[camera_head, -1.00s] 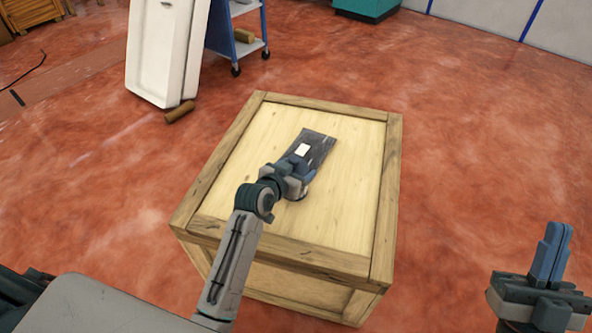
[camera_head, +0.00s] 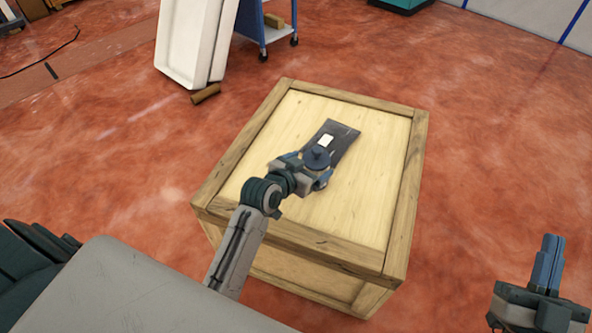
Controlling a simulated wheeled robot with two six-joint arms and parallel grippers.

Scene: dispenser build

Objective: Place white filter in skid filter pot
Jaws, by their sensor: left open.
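A dark flat plate-like skid (camera_head: 346,134) lies on top of the wooden crate. My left gripper (camera_head: 313,172) is open at the skid's near end, around this round part. Its grip area is partly hidden. My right gripper (camera_head: 547,262) is off to the right over the floor, its blue fingers together, with nothing seen in them.
The wooden crate (camera_head: 402,200) has a raised-looking frame and a bare top around the skid. A white basin-like panel (camera_head: 186,45), a brown block (camera_head: 205,94) and a blue cart (camera_head: 266,30) stand behind left. Red floor is clear to the right.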

